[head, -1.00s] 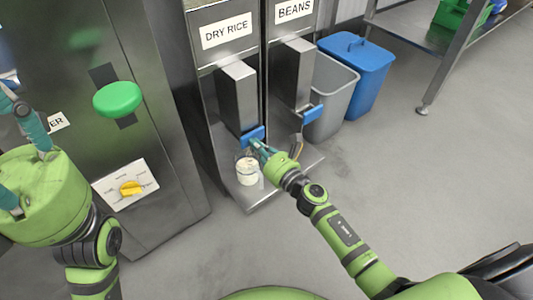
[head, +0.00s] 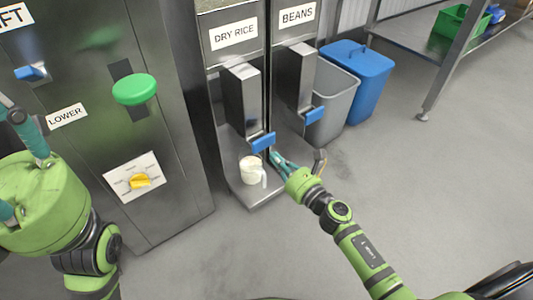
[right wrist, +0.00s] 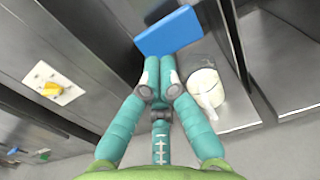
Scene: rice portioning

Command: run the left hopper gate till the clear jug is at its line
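The clear jug (head: 251,172) stands upright on the shelf below the DRY RICE hopper (head: 240,95), the left one. White rice fills much of it; I cannot read its line. It also shows in the right wrist view (right wrist: 206,90). The hopper's blue gate lever (head: 263,141) juts out above the jug. My right gripper (head: 276,157) is just right of and below that lever, its fingertips close together with nothing seen between them. In the right wrist view the blue lever (right wrist: 168,30) lies just beyond the tips. My left gripper (head: 16,165) has its fingers apart, partly out of frame.
The BEANS hopper (head: 299,70) with its own blue lever (head: 315,115) stands to the right. Beyond it are a grey bin (head: 335,100) and a blue lidded bin (head: 365,80). A steel cabinet with a green button (head: 134,89) and yellow knob (head: 140,181) is at left. Floor at right is clear.

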